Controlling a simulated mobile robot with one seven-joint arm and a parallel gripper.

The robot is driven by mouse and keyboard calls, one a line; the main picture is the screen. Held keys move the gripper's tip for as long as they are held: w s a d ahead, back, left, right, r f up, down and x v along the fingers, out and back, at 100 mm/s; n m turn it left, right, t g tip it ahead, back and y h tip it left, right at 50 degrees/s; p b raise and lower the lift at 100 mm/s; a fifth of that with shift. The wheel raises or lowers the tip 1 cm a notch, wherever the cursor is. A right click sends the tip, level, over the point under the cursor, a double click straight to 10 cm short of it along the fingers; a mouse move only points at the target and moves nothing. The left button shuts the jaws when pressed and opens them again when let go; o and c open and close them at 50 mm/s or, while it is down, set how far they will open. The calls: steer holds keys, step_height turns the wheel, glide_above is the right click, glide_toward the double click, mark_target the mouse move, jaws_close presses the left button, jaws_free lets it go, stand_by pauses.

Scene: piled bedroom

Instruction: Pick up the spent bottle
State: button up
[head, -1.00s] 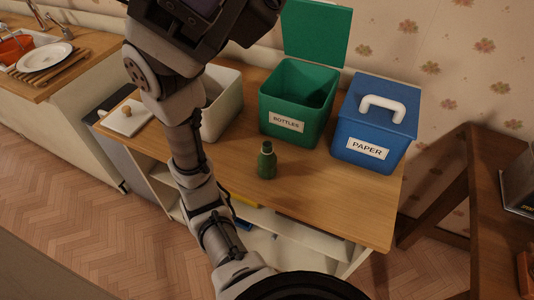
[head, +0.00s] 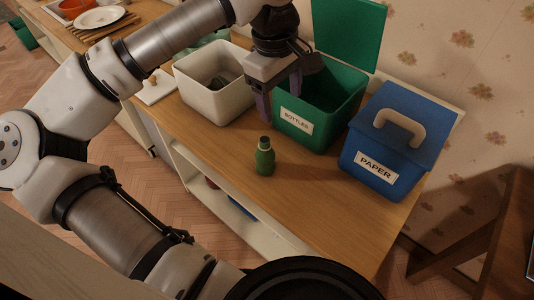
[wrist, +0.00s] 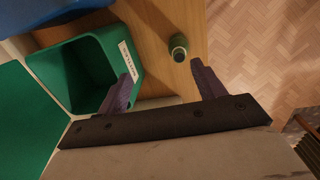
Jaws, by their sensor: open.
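A small green bottle (head: 265,157) stands upright on the wooden counter, in front of the green bin. In the wrist view the bottle (wrist: 178,46) shows from above, beyond the gap between my fingers and nearer the right one. My gripper (head: 281,105) is open and empty, pointing down above the counter, behind and above the bottle and beside the green bin. Its two fingers also show in the wrist view (wrist: 162,87), spread apart. Nothing is between them.
The open green bin (head: 322,130) labelled BOTTLES stands close by my gripper, its lid raised. A closed blue bin (head: 372,170) labelled PAPER stands to its right. A white bin (head: 213,100) with something dark inside stands left. The counter in front is clear.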

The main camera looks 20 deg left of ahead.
mark_target(265, 140)
steer(key=shift+g+y, duration=0.3)
steer(key=shift+y, duration=0.2)
steer(key=a+f, duration=0.1)
steer(key=f, duration=0.1)
steer(key=a+f, duration=0.1)
steer(key=f, duration=0.2)
steer(key=s+a+f+p, duration=0.1)
steer(key=f, duration=0.2)
steer(key=shift+f, duration=0.2)
steer(key=shift+s+d+f+p, duration=0.1)
steer(key=shift+f+p, duration=0.5)
steer(key=shift+f, duration=1)
steer(key=shift+s+d+f+p, duration=0.1)
steer(key=shift+f+p, duration=0.5)
steer(key=shift+f, duration=1)
steer(key=c, duration=1.1)
steer(key=shift+r, duration=0.1)
